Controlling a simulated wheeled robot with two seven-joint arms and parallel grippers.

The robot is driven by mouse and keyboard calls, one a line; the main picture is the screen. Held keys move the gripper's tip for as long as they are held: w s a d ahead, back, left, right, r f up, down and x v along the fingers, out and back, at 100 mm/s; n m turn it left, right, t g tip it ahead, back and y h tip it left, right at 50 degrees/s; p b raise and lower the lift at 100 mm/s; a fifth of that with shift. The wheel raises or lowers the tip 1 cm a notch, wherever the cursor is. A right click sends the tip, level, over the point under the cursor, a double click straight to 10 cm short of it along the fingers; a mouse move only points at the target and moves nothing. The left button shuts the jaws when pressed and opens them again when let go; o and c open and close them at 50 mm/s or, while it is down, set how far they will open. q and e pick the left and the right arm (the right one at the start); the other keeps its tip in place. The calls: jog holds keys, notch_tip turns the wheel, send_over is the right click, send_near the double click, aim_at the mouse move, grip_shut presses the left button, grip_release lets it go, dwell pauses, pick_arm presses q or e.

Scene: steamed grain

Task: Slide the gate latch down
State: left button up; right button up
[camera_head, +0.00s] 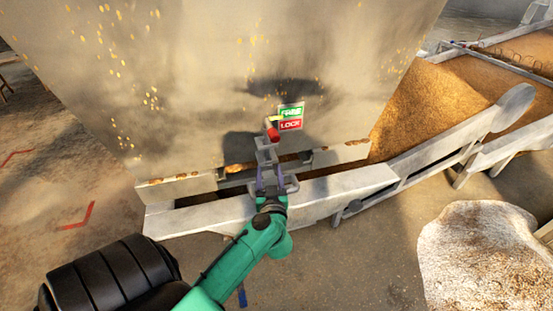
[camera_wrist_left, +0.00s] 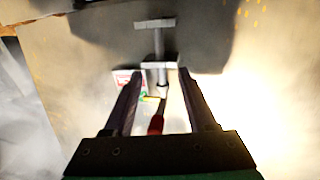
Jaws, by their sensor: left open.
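The gate latch has a red handle (camera_head: 272,133) with a yellow end, and it sits at the foot of the large pale panel beside a green-and-red label (camera_head: 290,117) whose red part reads LOCK. My left gripper (camera_head: 271,178) is open just below the handle, near the bracket. In the left wrist view the red handle (camera_wrist_left: 156,124) shows between the two spread fingers of the gripper (camera_wrist_left: 160,74). A grey T-shaped bar (camera_wrist_left: 157,40) lies beyond the fingertips. I cannot tell whether a finger touches the latch. My right gripper is out of view.
The pale panel (camera_head: 230,60) stands over a grey beam (camera_head: 220,212). A trough of brown grain (camera_head: 430,100) with a metal frame runs off to the right. A pale, rough-topped mass (camera_head: 480,250) is at the lower right.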

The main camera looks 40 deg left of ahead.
aim_at(267, 149)
pick_arm(q)
jog(key=x, duration=1.2)
jog(key=shift+f, duration=0.1)
jog(key=shift+d, duration=0.1)
jog(key=shift+c, duration=0.4)
grip_shut()
